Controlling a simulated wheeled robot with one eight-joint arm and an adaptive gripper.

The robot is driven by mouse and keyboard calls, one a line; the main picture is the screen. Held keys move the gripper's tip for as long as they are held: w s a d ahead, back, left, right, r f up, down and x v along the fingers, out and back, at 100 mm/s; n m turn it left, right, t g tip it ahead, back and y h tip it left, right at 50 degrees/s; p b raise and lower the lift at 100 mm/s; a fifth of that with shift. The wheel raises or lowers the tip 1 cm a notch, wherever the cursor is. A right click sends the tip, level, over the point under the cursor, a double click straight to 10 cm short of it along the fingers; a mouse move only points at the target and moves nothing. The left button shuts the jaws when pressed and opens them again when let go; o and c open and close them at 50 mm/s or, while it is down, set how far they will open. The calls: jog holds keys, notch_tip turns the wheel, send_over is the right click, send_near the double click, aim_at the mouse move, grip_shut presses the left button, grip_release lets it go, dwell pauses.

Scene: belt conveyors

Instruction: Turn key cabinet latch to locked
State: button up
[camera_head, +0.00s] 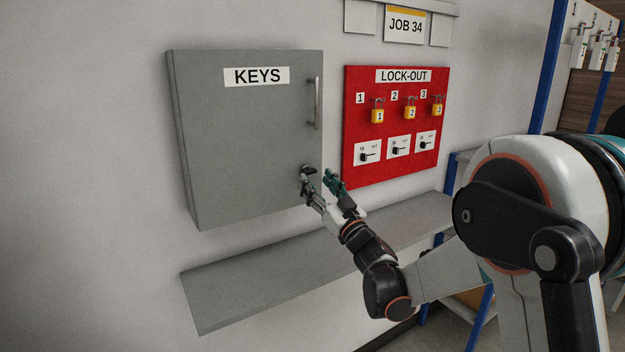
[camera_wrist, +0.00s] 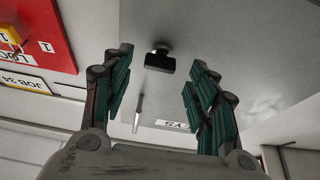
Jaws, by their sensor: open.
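The key cabinet (camera_head: 245,135) is a grey box on the wall with a shut door and a "KEYS" label. Its latch (camera_head: 308,169) is a small dark knob low on the door's right side. In the wrist view the latch (camera_wrist: 160,61) shows as a dark block on a short round stem, its long side running across the picture. My gripper (camera_head: 319,181) is open at the latch. In the wrist view its green-padded fingertips (camera_wrist: 160,64) stand on either side of the latch, with a gap to each side. Whether they reach past it in depth is unclear.
A vertical bar handle (camera_head: 317,103) is on the door above the latch. A red lock-out board (camera_head: 390,170) with yellow padlocks and small switches hangs to the right. A grey shelf (camera_head: 260,270) runs below the cabinet. The wall at the left is bare.

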aim_at(309, 171)
jog(key=shift+x, duration=1.65)
jog(key=c, duration=1.1)
jog(key=shift+o, duration=0.2)
